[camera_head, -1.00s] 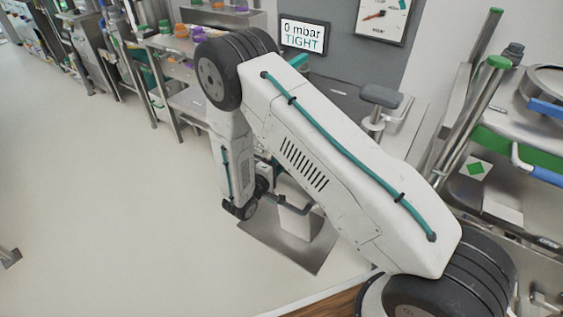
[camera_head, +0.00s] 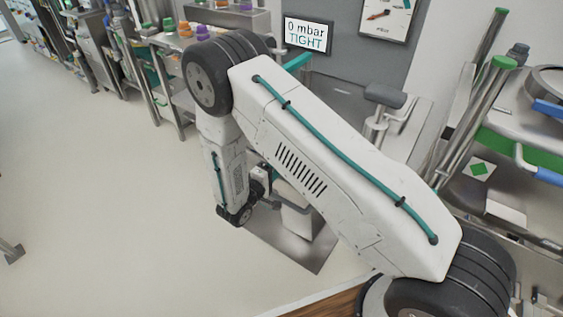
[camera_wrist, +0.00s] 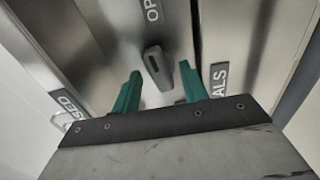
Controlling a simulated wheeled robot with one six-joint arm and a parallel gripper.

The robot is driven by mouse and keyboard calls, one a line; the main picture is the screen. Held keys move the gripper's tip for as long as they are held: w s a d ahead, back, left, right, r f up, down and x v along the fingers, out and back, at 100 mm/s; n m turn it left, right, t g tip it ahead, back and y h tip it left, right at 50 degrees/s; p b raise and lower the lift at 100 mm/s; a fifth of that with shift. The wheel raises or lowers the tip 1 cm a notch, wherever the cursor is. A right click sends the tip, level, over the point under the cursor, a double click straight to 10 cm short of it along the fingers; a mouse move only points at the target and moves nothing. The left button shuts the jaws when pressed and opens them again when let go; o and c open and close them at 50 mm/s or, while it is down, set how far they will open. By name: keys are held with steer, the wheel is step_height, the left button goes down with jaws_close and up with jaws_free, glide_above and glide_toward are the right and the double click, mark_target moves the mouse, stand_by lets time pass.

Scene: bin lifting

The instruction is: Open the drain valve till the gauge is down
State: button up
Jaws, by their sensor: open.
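In the wrist view my gripper (camera_wrist: 160,69) is open, with its two green fingers apart. A dark grey lever handle (camera_wrist: 155,66), which looks like the valve's, stands out from a metal panel between and just beyond the fingertips. I cannot tell whether they touch it. A label starting "OP" (camera_wrist: 152,10) is above the handle, and one ending "SED" (camera_wrist: 68,107) is at lower left. In the head view a dial gauge (camera_head: 388,16) with a red needle hangs at the top. A display (camera_head: 307,35) beside it reads "0 mbar TIGHT". My arm hides the valve there.
A label ending "ALS" (camera_wrist: 219,79) is on the right in the wrist view. In the head view, shelves with coloured items (camera_head: 185,30) stand along the back. A metal bench with green-capped posts (camera_head: 503,63) is at right.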

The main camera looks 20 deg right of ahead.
steer(key=shift+v, duration=2.3)
steer(key=o, duration=0.8)
steer(key=shift+r, duration=0.1)
steer(key=shift+c, duration=0.2)
steer(key=w+d+n, duration=0.1)
steer(key=d+n, duration=0.1)
steer(key=n, duration=0.4)
steer(key=w+d+n, duration=0.2)
steer(key=n, duration=0.5)
steer(key=w+d+n, duration=0.2)
steer(key=n, duration=0.4)
steer(key=shift+r+n, duration=0.15)
steer(key=shift+n, duration=0.15)
steer(key=shift+c, duration=0.4)
